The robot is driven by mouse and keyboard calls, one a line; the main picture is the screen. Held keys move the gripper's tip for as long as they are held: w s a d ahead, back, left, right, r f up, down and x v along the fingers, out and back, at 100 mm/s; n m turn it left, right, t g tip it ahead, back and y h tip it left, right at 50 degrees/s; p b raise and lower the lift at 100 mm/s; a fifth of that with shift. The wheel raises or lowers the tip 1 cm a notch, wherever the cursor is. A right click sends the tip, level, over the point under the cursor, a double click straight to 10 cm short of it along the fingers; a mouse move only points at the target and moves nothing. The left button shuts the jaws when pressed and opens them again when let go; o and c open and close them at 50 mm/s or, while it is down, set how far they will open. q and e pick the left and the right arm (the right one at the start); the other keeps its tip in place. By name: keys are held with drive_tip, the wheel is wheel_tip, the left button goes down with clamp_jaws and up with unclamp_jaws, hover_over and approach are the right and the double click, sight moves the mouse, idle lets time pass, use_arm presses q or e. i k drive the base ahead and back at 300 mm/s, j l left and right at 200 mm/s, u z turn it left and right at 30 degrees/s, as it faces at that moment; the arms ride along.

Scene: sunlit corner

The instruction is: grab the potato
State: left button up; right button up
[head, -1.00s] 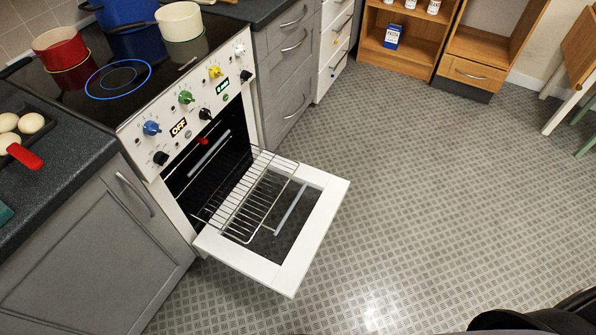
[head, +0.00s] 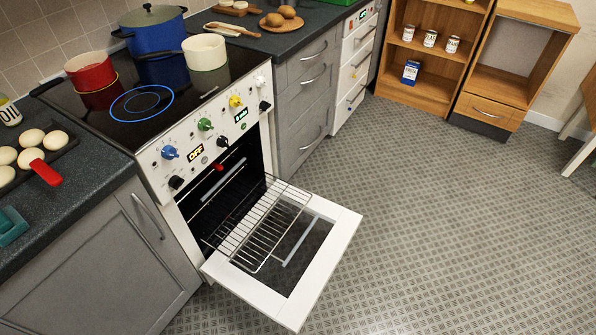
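Two brown, rounded things that look like potatoes lie at the top of the head view: one potato (head: 275,19) in front and another potato (head: 288,12) just behind it. They rest on a round wooden board (head: 267,26) on the dark counter beyond the stove. Neither of my grippers is in view.
The oven door (head: 344,232) hangs open with a wire rack (head: 243,240) pulled out. A red pot (head: 90,72), blue pot (head: 154,33) and cream pan (head: 204,52) stand on the hob. A tray of pale buns (head: 31,137) is left. The floor (head: 430,220) is clear.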

sight(274, 20)
drive_tip(key=i+l+z, duration=0.15)
drive_tip(key=l, duration=0.3)
drive_tip(key=i+l+z, duration=0.15)
drive_tip(key=l, duration=0.25)
drive_tip(key=i+l+z, duration=0.15)
drive_tip(key=i+l, duration=0.25)
drive_tip(key=i+l+z, duration=0.2)
drive_tip(key=i+l, duration=0.15)
drive_tip(key=i+l+z, duration=0.15)
drive_tip(key=i+l, duration=0.15)
drive_tip(key=i, duration=0.3)
drive_tip(key=i+l+z, duration=0.2)
drive_tip(key=i, duration=0.25)
drive_tip(key=i+j+u, duration=0.1)
drive_tip(key=i+u, duration=0.25)
drive_tip(key=i+l+u, duration=0.1)
drive_tip(key=i+u, duration=0.3)
drive_tip(key=i, duration=0.2)
drive_tip(key=i+l+u, duration=0.15)
drive_tip(key=i+u, duration=0.2)
drive_tip(key=i+l+u, duration=0.35)
drive_tip(key=i, duration=0.2)
